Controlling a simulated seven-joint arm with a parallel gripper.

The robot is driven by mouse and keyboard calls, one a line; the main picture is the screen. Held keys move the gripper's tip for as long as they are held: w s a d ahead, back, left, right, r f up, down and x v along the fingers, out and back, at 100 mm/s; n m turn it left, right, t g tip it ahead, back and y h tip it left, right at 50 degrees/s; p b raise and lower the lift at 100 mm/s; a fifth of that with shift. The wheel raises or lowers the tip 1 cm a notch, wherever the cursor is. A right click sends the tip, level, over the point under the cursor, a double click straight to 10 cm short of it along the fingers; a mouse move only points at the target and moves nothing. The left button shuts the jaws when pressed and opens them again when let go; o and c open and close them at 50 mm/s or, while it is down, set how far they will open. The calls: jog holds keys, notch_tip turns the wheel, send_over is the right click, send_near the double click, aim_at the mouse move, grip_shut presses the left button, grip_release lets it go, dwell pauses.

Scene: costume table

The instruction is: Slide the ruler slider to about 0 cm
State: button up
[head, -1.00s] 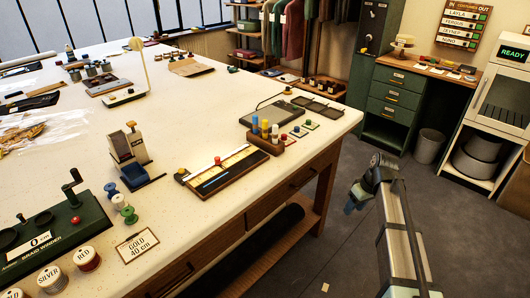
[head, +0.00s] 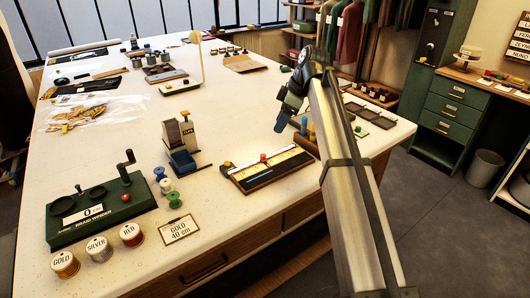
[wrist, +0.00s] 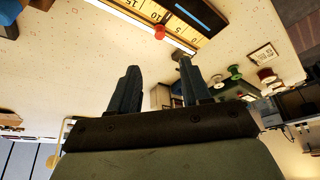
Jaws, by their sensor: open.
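The ruler (head: 268,167) is a dark wooden board with a pale scale strip, lying on the white table near its front edge. Its slider has a red knob (head: 263,157), around the middle of the strip. In the wrist view the scale (wrist: 185,15) shows upside down with the figures 15, 10 and 5, and the red knob (wrist: 159,32) sits near the 10. My gripper (head: 280,126) hangs above the table, behind and right of the ruler. In the wrist view its two dark fingers (wrist: 160,75) are apart with nothing between them, clear of the knob.
Thread spools (head: 170,190) and a "GOLD 40 cm" card (head: 180,229) lie front left, beside the green braid winder (head: 105,208). Colored pegs stand right of the ruler, partly behind my arm.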

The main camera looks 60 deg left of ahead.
aim_at(263, 155)
jog(key=x, duration=1.3)
jog(key=shift+s+a+f, duration=0.1)
jog(key=shift+s+f, duration=0.05)
jog(key=shift+f, duration=0.1)
jog(key=shift+c, duration=0.3)
grip_shut()
